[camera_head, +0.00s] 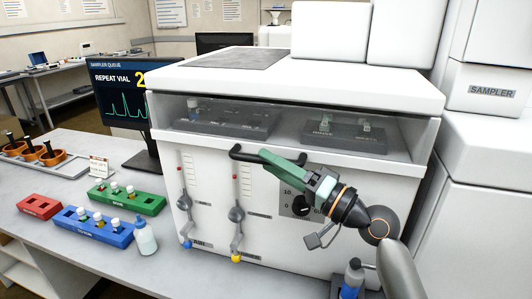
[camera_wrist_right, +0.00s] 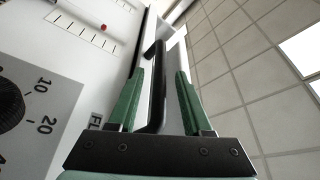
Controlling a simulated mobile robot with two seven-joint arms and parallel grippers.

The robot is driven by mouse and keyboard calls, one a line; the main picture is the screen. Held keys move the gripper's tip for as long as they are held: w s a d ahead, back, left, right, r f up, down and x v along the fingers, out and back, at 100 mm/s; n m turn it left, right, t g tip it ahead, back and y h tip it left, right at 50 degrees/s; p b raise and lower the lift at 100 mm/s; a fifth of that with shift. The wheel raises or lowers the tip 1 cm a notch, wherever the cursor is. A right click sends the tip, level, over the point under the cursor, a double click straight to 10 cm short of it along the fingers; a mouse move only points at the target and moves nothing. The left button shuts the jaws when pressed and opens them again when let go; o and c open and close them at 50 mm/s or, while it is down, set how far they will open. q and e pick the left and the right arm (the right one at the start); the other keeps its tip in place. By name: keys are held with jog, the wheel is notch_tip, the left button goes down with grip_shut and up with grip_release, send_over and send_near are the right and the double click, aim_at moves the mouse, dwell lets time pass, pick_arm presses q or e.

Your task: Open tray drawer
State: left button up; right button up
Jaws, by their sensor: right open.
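The tray drawer (camera_head: 290,113) is a wide band with a see-through front, across the upper part of the white instrument; it looks flush with the body. Two dark racks with small vials show dimly behind its front. A black bar handle (camera_head: 240,155) sticks out below the drawer's front. The handle also shows in the wrist view (camera_wrist_right: 157,100). My right gripper (camera_head: 266,156) has green fingers. In the wrist view, its open fingers (camera_wrist_right: 159,75) stand on either side of the handle, with gaps visible beside the bar. My left gripper is not in view.
Below the handle are flow tubes with knobs (camera_head: 236,214) and a dial panel (camera_head: 300,205). Green (camera_head: 150,205), blue (camera_head: 85,235) and red (camera_head: 38,207) racks and a wash bottle (camera_head: 145,238) stand on the bench at left. A monitor (camera_head: 120,95) stands behind them.

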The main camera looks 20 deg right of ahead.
jog(key=shift+x, duration=1)
grip_shut()
dwell(0.8)
